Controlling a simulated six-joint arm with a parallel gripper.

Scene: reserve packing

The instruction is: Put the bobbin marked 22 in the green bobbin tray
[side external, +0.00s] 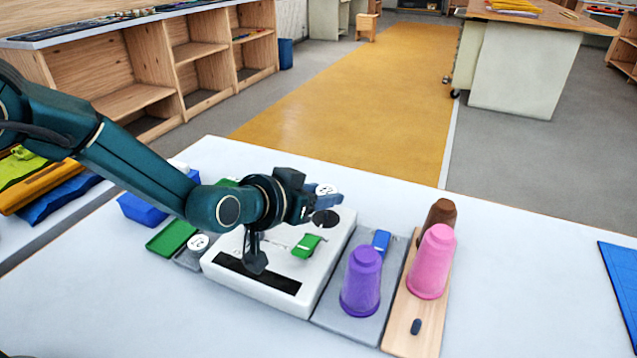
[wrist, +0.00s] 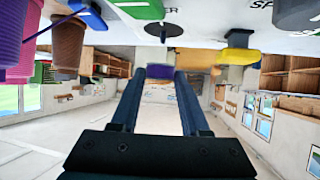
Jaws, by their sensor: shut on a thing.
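In the side view my gripper (side external: 318,194) is low over the white slab, pointing right, and shut. A bobbin with a white disc that reads 22 (side external: 326,189) is at its fingertips, its body mostly hidden. In the wrist view a purple piece (wrist: 160,72) shows between the fingertips (wrist: 160,76). The shallow green tray (side external: 172,237) is on the table left of the slab, well away from the gripper; its visible floor looks bare. Another white-topped bobbin (side external: 197,243) sits beside it on a grey tray; its mark is unclear.
The white slab (side external: 228,268) carries a green piece (side external: 306,246) and a black disc. Purple (side external: 361,281), pink (side external: 432,261) and brown (side external: 440,214) cones stand to its right. A blue bin (side external: 140,208) is at left. The front and right of the table are mostly clear.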

